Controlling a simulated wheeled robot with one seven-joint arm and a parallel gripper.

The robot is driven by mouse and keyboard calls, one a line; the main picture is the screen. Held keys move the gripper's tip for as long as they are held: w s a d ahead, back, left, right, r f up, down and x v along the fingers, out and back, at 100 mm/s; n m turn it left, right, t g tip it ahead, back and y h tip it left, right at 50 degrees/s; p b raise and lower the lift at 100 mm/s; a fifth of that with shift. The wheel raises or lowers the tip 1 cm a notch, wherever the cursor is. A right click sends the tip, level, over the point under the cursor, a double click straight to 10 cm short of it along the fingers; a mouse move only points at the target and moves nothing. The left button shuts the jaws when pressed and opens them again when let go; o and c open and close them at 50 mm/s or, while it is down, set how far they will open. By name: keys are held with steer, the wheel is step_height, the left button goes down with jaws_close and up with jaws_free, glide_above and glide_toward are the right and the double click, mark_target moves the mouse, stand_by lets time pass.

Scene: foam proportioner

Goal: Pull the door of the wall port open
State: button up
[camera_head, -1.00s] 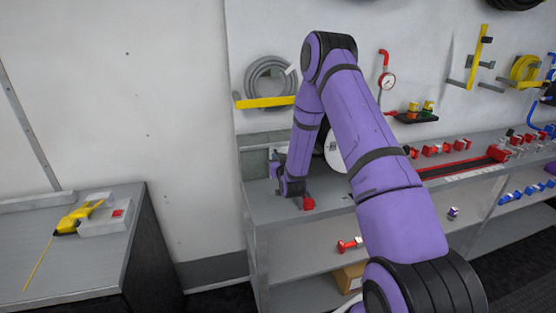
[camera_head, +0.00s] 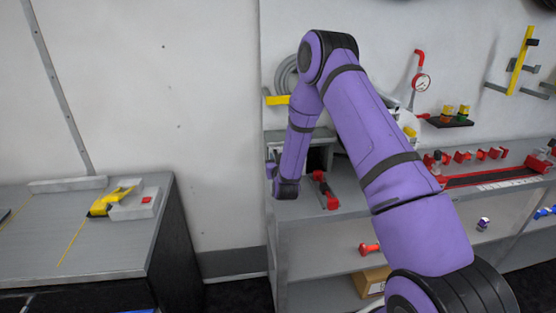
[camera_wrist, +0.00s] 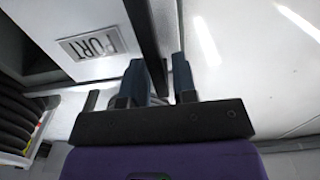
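The wall port is a grey box (camera_head: 300,137) against the wall at the left end of the bench. A dark opening shows in its front, partly hidden behind my arm. In the wrist view, the port's door (camera_wrist: 105,68) is a pale panel with a "PORT" label and a dark edge. My gripper (camera_wrist: 160,62) has its two fingers close together on either side of that edge and looks shut on it. In the head view, my gripper (camera_head: 270,170) is at the box's left front. The door is hard to make out there.
Red fittings (camera_head: 325,190) lie on the bench in front of the box. A grey table (camera_head: 90,240) with a yellow tool (camera_head: 108,202) stands at the left. Floor is free between table and bench.

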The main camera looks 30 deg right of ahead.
steer(key=shift+o, duration=0.7)
steer(key=v, duration=1)
steer(key=shift+s, duration=0.4)
steer(key=shift+a, duration=0.1)
